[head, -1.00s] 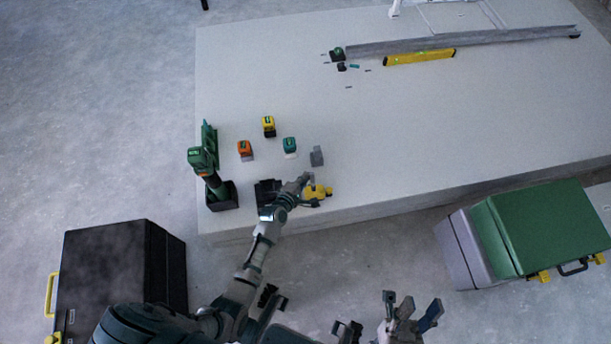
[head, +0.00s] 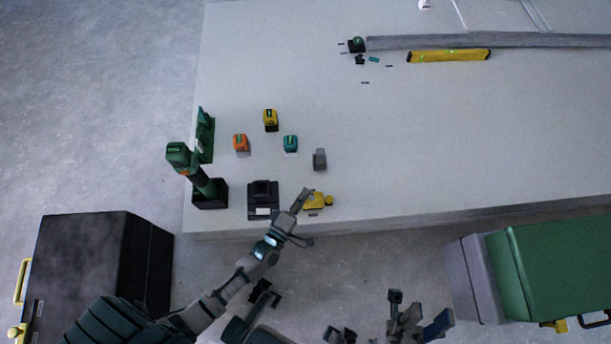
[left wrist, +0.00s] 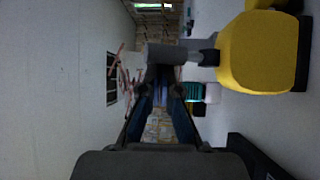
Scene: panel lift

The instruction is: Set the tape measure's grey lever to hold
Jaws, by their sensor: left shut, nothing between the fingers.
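The yellow tape measure (head: 316,203) sits near the front edge of the pale bench in the head view. In the left wrist view its yellow body (left wrist: 258,52) fills the upper right, and a grey lever-like piece (left wrist: 180,53) sticks out from it to the left. My left gripper (head: 304,197) is at the tape measure's left side, shut and empty. Its fingertips (left wrist: 163,88) lie close to the grey piece in the left wrist view; I cannot tell whether they touch. My right gripper (head: 414,312) is off the bench with its fingers spread.
A black charger-like block (head: 262,198) and a green tool (head: 195,172) stand left of the tape measure. Several small coloured blocks and a grey block (head: 320,159) stand behind. A yellow level (head: 448,56) lies farther back. A green case (head: 560,265) is right, off the bench.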

